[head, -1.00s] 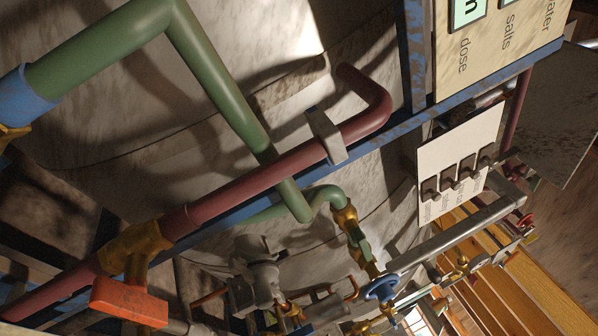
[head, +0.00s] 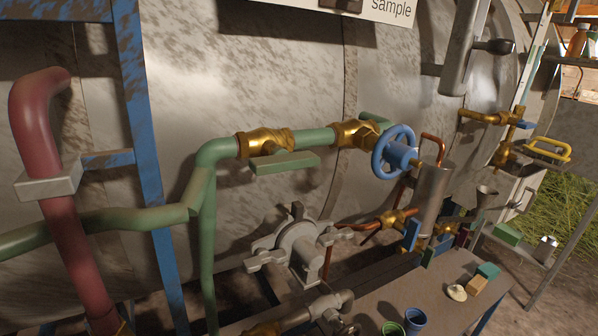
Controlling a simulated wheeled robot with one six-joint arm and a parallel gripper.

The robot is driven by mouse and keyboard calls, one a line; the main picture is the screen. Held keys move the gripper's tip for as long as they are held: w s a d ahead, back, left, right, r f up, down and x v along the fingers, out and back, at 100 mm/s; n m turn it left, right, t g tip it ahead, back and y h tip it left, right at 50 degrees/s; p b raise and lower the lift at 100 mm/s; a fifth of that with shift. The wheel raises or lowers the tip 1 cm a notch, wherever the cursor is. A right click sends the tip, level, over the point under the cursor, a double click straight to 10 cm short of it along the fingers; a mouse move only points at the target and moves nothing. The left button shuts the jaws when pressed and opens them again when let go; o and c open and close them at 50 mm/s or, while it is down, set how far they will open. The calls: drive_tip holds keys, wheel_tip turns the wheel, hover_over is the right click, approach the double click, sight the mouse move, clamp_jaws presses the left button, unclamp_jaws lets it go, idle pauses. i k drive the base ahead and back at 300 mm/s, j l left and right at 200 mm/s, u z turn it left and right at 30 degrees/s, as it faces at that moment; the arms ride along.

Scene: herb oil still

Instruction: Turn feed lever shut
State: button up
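A green lever handle (head: 285,163) sits on a brass valve (head: 263,142) in the green pipe (head: 225,150), in the middle of the head view. The handle lies nearly along the pipe, just below and in front of it. No readable label shows which lever is the feed lever, so I cannot tell whether this is it. A blue handwheel (head: 394,152) stands to its right on another brass valve (head: 355,133). A yellow handle (head: 549,149) shows at the far right. My gripper is not in view.
A red pipe (head: 55,190) and a blue post (head: 147,150) stand at the left, before a large metal tank (head: 260,65). A grey clamped fitting (head: 300,245) is below. A bench (head: 385,290) holds cups and small blocks.

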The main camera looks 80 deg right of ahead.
sight(279, 159)
drive_tip(key=z, duration=1.7)
drive_tip(key=k+j, duration=0.25)
drive_tip(key=j, duration=0.15)
drive_tip(key=k+j, duration=0.2)
drive_tip(key=j, duration=0.15)
drive_tip(key=k+j, duration=0.25)
drive_tip(key=j, duration=0.15)
